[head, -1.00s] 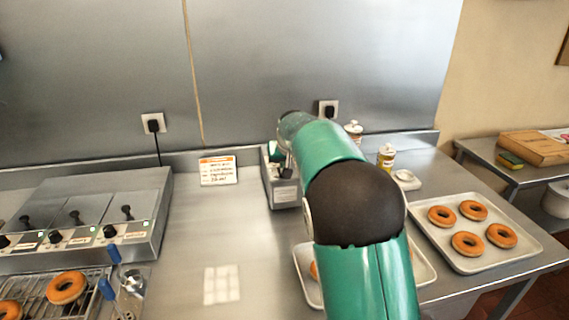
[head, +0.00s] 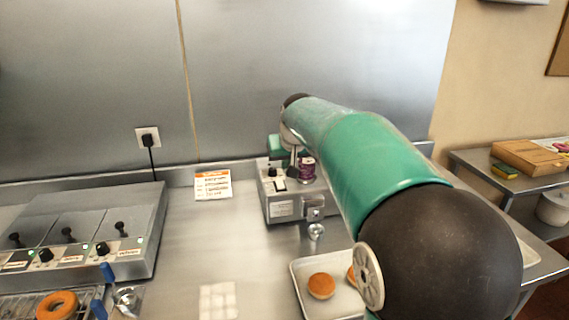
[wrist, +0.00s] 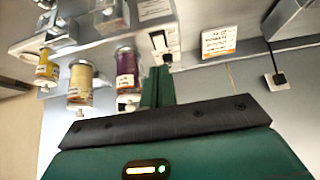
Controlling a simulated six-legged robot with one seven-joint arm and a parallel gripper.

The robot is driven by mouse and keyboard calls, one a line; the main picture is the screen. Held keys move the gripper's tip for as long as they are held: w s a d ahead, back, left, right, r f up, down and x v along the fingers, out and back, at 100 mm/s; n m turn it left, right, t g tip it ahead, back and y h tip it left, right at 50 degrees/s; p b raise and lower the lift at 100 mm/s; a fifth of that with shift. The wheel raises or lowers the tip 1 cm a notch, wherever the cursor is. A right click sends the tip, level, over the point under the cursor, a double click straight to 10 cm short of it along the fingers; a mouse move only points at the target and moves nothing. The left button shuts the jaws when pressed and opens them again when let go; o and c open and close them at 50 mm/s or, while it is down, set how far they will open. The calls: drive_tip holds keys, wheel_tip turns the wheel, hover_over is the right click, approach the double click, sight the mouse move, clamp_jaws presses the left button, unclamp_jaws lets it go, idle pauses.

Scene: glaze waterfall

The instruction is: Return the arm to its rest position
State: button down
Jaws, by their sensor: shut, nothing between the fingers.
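My green arm reaches up and away across the right half of the head view, bent at a large black joint. My gripper (wrist: 160,75) shows in the wrist view as green fingers closed together with nothing between them. In the head view the arm's far end is above the metal machine on the counter, and the fingertips cannot be made out there. The wrist view shows the jars and machine upside down beyond the fingers.
A metal machine (head: 282,208) and purple jar (head: 307,168) stand below the arm's far end. A tray (head: 300,288) with doughnuts is partly hidden by my arm. A fryer (head: 150,240) stands left. Bare counter (head: 215,250) lies between.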

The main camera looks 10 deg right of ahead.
idle(0.3)
drive_tip(key=s, duration=1.9)
drive_tip(key=s+f, duration=0.3)
drive_tip(key=s, duration=0.5)
drive_tip(key=s+f+g, duration=0.1)
drive_tip(key=s+f, duration=0.3)
drive_tip(key=s, duration=0.5)
drive_tip(key=shift+s+a+f, duration=0.2)
drive_tip(key=shift+a+f, duration=0.1)
drive_tip(key=shift+a, duration=0.05)
